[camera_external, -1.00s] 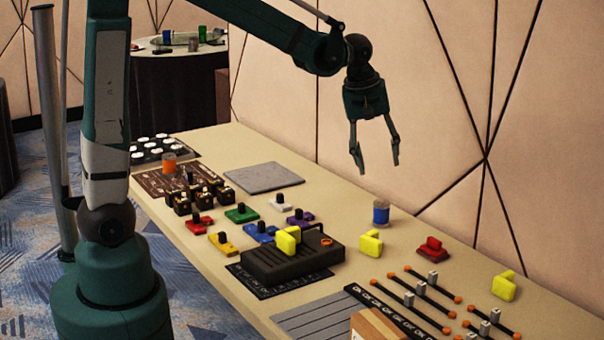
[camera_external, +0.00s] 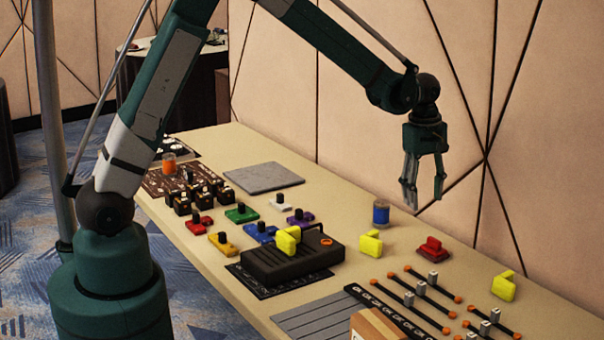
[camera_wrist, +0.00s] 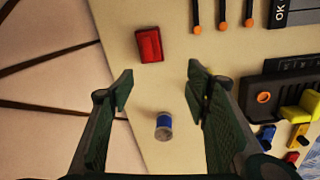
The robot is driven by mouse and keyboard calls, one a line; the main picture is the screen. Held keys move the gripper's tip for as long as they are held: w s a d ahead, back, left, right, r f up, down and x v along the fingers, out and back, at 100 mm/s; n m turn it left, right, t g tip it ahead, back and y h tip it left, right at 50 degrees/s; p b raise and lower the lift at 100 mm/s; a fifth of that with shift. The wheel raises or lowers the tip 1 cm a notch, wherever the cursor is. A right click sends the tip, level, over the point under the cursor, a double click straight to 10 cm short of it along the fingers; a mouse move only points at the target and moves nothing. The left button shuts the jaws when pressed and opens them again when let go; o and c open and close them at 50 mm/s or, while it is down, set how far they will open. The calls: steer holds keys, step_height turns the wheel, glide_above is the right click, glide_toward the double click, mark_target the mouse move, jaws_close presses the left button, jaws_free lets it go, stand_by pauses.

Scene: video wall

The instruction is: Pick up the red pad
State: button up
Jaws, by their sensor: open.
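A red block (camera_external: 432,249) with a raised top lies on the table near the wall side, at the right of the external view. In the wrist view the red block (camera_wrist: 149,44) is beyond my fingertips, at the upper middle. A second red piece (camera_external: 198,224), flat with a black knob, sits among similar coloured pieces farther left; a small red piece (camera_wrist: 292,157) also shows at the lower right of the wrist view. My gripper (camera_external: 424,202) is open and empty, pointing down above the table. In the wrist view my gripper's fingers (camera_wrist: 160,82) are spread apart.
A blue spool (camera_external: 381,213) stands on the table; it appears between my fingers in the wrist view (camera_wrist: 163,127). Yellow blocks (camera_external: 371,244) (camera_external: 504,286) flank the red block. A black box (camera_external: 290,262), cable rows and a cardboard box (camera_external: 378,325) fill the front. The wall is close behind.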

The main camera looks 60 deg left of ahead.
steer(key=n+p, duration=0.1)
steer(key=n, duration=0.1)
glide_above(435, 239)
steer(key=shift+g, duration=0.4)
step_height(435, 239, down, 7)
steer(key=shift+w, duration=0.15)
steer(key=shift+f, duration=0.1)
steer(key=shift+f, duration=1.2)
steer(key=shift+f, duration=0.1)
steer(key=shift+f+b, duration=0.75)
steer(key=shift+f, duration=1.75)
steer(key=shift+c, duration=0.5)
steer(key=c, duration=0.9)
